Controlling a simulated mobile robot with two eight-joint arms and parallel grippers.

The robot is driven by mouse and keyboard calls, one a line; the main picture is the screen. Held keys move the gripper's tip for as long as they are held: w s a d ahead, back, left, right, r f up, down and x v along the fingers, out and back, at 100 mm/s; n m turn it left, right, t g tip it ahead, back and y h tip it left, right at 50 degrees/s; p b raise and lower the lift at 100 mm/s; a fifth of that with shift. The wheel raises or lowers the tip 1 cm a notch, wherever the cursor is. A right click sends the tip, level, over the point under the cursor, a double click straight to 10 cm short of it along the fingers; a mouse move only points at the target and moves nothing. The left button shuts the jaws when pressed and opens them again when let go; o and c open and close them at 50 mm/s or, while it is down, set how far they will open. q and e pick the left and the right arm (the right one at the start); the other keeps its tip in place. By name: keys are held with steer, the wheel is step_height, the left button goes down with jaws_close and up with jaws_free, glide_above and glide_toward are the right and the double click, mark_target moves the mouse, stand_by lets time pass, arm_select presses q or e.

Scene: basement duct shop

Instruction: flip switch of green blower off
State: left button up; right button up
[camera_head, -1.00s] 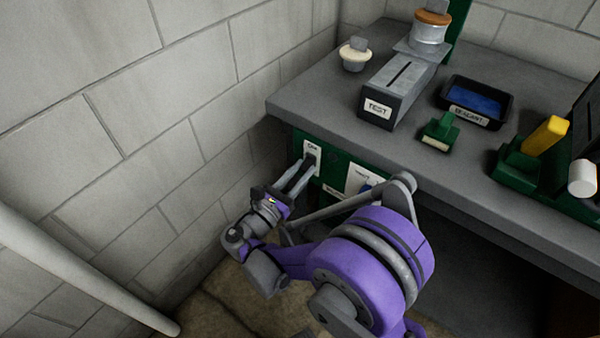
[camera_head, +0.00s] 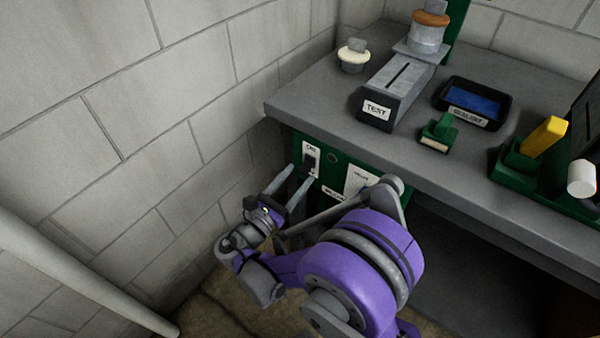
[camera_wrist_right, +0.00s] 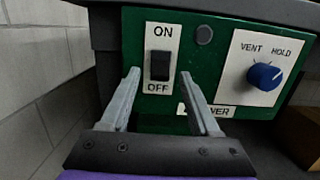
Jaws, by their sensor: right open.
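The green blower panel (camera_head: 335,173) is set under the front edge of the bench; it fills the middle of the right wrist view (camera_wrist_right: 215,65). Its black rocker switch (camera_wrist_right: 160,65) sits on a white plate marked ON above and OFF below. The switch also shows in the head view (camera_head: 311,160). I cannot tell for sure which way the rocker is tipped. My right gripper (camera_head: 296,178) is open and empty, its fingers pointing at the panel, a little back from the switch and apart from it. My left gripper is in neither view.
A blue knob (camera_wrist_right: 264,75) marked VENT and HOLD and a dark round lamp (camera_wrist_right: 204,35) share the panel. The bench top (camera_head: 320,108) above holds a TEST box (camera_head: 378,107) and a black tray (camera_head: 441,94). A block wall (camera_head: 200,110) stands close on the left.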

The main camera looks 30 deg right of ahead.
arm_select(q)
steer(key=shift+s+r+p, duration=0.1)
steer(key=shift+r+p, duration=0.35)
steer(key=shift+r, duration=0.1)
arm_select(e)
steer(key=v, duration=0.9)
steer(key=s+d+f+m+g+y, duration=0.4)
steer(key=s+d+f+m+y, duration=0.2)
steer(key=s+d+m+y, duration=0.3)
steer(key=s+a+f+m+y, duration=0.1)
steer(key=s+a+m+y, duration=0.8)
steer(key=m, duration=0.5)
arm_select(q)
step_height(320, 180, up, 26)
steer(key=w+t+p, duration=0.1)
steer(key=p, duration=2.1)
steer(key=shift+p, duration=0.4)
arm_select(e)
step_height(320, 180, up, 26)
steer(key=w+t, duration=0.1)
steer(key=shift+f+t, duration=0.2)
steer(key=shift+t, duration=0.2)
